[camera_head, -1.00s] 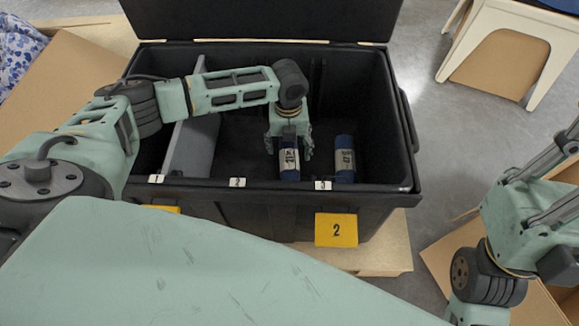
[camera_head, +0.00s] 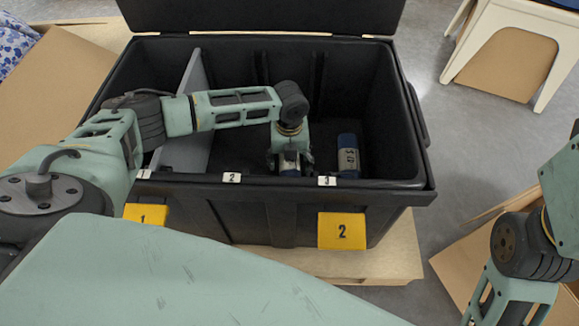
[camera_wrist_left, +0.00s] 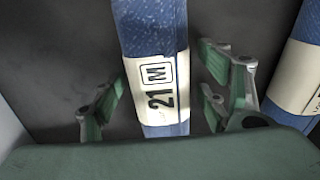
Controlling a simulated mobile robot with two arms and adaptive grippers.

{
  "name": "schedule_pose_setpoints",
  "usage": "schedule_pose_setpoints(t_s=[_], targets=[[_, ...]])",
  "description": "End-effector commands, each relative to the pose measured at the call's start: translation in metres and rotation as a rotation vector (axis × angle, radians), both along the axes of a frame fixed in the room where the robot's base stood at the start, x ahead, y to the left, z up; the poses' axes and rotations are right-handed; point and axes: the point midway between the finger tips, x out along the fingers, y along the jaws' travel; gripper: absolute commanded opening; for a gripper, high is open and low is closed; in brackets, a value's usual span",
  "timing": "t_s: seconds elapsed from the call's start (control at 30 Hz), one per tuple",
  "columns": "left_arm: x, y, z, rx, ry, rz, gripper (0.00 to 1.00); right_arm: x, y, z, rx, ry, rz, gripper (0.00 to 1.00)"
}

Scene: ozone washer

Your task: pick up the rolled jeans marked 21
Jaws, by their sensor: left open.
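The rolled jeans marked 21 (camera_wrist_left: 158,75) are a blue roll with a cream band reading "21 M". In the left wrist view they lie between the fingers of my left gripper (camera_wrist_left: 160,100), which is open, with a gap on each side. In the head view my left gripper (camera_head: 290,165) is low inside the black bin (camera_head: 300,215), over the jeans (camera_head: 289,168), which it mostly hides. A second blue roll with a cream band (camera_head: 348,155) lies just to the right and also shows in the wrist view (camera_wrist_left: 300,80). My right arm is at the right edge; its fingertips are out of frame.
The bin has a raised lid (camera_head: 265,15), a grey divider (camera_head: 187,120), small white number tags and yellow labels 1 (camera_head: 147,214) and 2 (camera_head: 342,231). Its front wall is close to my left gripper. A white stool (camera_head: 515,45) stands at the back right.

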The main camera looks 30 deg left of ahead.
Motion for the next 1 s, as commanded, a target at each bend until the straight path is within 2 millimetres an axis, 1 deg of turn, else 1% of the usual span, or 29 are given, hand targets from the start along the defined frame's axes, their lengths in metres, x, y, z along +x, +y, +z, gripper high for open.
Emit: schedule_pose_setpoints(t_s=[0.03,0.27,0.3,0.9,1.0], targets=[[0.0002,-0.0001,-0.0027,0.000,0.000,0.000,0.69,-0.0008,0.0001,0.0001,0.000,-0.005,-0.001,0.00],[0.0001,0.0001,-0.0022,0.000,0.000,0.000,0.69,-0.0007,0.0003,0.0016,0.000,-0.005,-0.001,0.00],[0.0001,0.0001,-0.0021,0.000,0.000,0.000,0.67,-0.0007,0.0003,0.0016,0.000,-0.005,-0.001,0.00],[0.0000,0.0004,-0.0021,0.001,0.001,0.000,0.14,-0.0007,0.0004,0.0015,0.000,-0.005,0.000,0.00],[0.0006,0.0003,-0.0013,0.000,-0.001,0.000,0.07,-0.0007,0.0004,0.0016,0.000,-0.005,0.000,0.00]])
